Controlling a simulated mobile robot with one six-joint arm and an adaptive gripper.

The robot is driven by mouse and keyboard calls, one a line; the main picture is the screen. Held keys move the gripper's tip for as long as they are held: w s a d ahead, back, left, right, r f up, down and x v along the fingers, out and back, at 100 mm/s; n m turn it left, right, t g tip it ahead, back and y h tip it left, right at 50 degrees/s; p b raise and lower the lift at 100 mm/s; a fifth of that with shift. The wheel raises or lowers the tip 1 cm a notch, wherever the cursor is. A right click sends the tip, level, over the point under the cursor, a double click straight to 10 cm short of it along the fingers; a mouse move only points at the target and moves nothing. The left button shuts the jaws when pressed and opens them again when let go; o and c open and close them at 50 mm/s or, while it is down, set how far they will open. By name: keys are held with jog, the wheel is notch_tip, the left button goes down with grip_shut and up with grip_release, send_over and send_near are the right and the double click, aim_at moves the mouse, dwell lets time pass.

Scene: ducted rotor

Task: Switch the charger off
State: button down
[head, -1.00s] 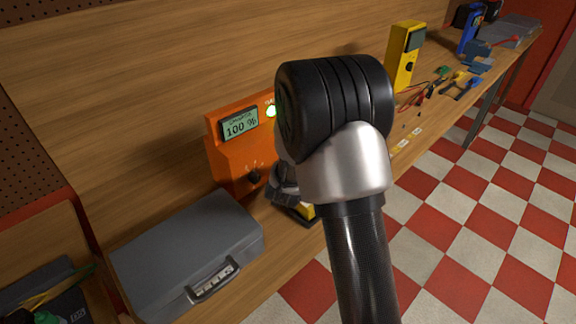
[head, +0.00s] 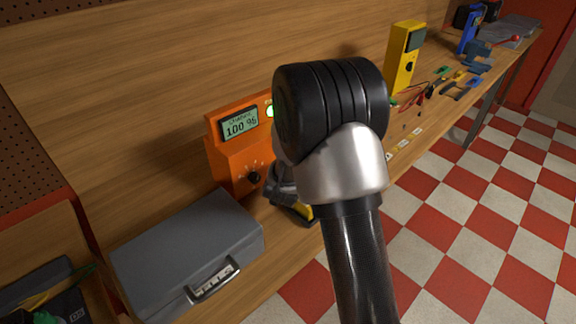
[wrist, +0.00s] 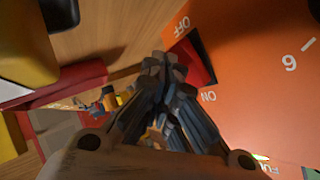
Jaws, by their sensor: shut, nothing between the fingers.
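The orange charger (head: 226,165) stands on the bench, left of my arm in the head view. Its display (head: 240,123) reads 100 %, and a green lamp (head: 270,111) is lit. In the wrist view the charger's face (wrist: 265,75) fills the right side. A red rocker switch (wrist: 196,62) sits in a dark recess between the OFF and ON markings. My gripper (wrist: 164,68) is shut and empty, its tips right beside the switch. I cannot tell whether they touch it. In the head view my gripper (head: 280,188) is partly hidden behind my arm.
A grey case (head: 185,255) lies on the bench in front of the charger. A yellow-and-black object (wrist: 25,45) is close to my gripper at left in the wrist view. A yellow meter (head: 403,57) and loose tools stand farther right.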

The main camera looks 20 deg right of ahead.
jog(key=shift+w+a+f, duration=0.15)
jog(key=shift+w, duration=0.2)
dwell(0.4)
jog(key=shift+s, duration=0.15)
jog(key=shift+s+d+r, duration=0.3)
jog(key=shift+s+r, duration=0.05)
jog(key=shift+s, duration=0.3)
jog(key=shift+s+d+r+b, duration=0.15)
jog(key=shift+s+d+r, duration=0.15)
jog(key=shift+s, duration=0.4)
jog(key=shift+s+d+r+b, duration=0.2)
jog(key=shift+s+r, duration=0.2)
jog(key=shift+s, duration=0.3)
jog(key=shift+s+d+r+b, duration=0.1)
jog(key=shift+s+d+r, duration=0.2)
jog(key=shift+s, duration=0.4)
